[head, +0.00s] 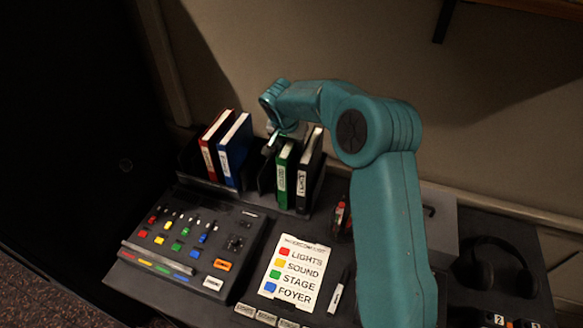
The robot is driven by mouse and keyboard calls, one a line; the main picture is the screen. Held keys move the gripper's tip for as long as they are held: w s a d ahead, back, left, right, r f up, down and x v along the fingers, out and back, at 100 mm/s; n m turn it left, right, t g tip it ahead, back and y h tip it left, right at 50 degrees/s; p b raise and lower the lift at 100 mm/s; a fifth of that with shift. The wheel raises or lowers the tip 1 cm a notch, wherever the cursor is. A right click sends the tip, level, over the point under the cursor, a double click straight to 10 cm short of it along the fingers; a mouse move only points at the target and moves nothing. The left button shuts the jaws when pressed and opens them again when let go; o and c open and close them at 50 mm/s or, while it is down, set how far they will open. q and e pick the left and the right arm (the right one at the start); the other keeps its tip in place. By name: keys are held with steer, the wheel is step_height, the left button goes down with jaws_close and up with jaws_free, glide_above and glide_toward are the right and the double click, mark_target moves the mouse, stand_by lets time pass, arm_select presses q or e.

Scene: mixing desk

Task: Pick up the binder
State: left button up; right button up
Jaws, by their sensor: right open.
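Several upright binders stand in a dark rack (190,172) at the back of the desk. A red binder (209,150) and a blue binder (234,150) stand on the left. A green binder (284,175) and a black binder (308,172) stand on the right, with a gap between the pairs. My right gripper (270,143) is open, over the gap at the upper left of the green binder. I cannot tell whether it touches that binder. My wrist hides part of the tops of the green and black binders. My left gripper is not in view.
A mixing console (190,240) with coloured buttons fills the desk's left. A label card (293,272) and a marker (340,290) lie in front. Headphones (500,268) lie at the right. The wall is close behind.

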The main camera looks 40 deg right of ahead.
steer(key=shift+w, duration=0.15)
jaws_close()
